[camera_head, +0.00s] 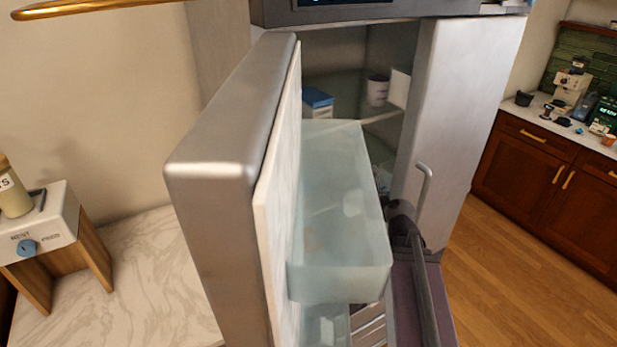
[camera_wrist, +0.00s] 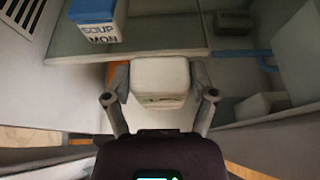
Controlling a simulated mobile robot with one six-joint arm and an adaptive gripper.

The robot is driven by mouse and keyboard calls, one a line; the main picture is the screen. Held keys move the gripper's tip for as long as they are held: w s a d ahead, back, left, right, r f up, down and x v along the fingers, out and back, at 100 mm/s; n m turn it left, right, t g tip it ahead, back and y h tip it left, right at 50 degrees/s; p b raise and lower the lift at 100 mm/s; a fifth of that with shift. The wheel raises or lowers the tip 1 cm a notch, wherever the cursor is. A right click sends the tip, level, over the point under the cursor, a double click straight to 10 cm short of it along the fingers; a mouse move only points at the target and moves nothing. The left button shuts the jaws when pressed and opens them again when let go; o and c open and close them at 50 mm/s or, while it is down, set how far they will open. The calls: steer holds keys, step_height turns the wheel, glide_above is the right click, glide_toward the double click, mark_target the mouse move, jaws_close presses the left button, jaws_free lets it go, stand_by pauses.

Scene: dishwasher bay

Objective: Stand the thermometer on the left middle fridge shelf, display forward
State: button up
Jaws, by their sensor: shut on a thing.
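In the wrist view my gripper (camera_wrist: 160,88) is shut on a small white rounded block, the thermometer (camera_wrist: 160,74), with one finger on each side. It is just in front of the edge of a fridge shelf (camera_wrist: 160,35). Small dark marks show low on its near face; I cannot read them or tell whether this is the display. In the head view the fridge shelf (camera_head: 383,117) shows partly behind the open door. The thermometer cannot be made out there, and the door bin hides much of the area around my gripper.
The open fridge door (camera_head: 225,170) carries a translucent bin (camera_head: 340,270). Shelf surface right of the soup box looks bare.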

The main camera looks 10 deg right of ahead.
steer(key=w+a, duration=0.3)
steer(key=w, duration=0.4)
steer(key=w+a, duration=0.3)
steer(key=w, duration=0.4)
steer(key=shift+w, duration=0.35)
steer(key=f+b, duration=0.1)
steer(key=w+f+b, duration=0.1)
steer(key=f+b, duration=0.1)
steer(key=shift+w+a+f+b, duration=0.2)
steer(key=shift+a+f+b, duration=0.05)
steer(key=shift+f+b, duration=0.05)
steer(key=shift+f, duration=0.15)
steer(key=o, duration=1.1)
steer(key=shift+r, duration=0.25)
steer(key=p+v, duration=0.4)
steer(key=v, duration=0.8)
steer(key=shift+p, duration=0.35)
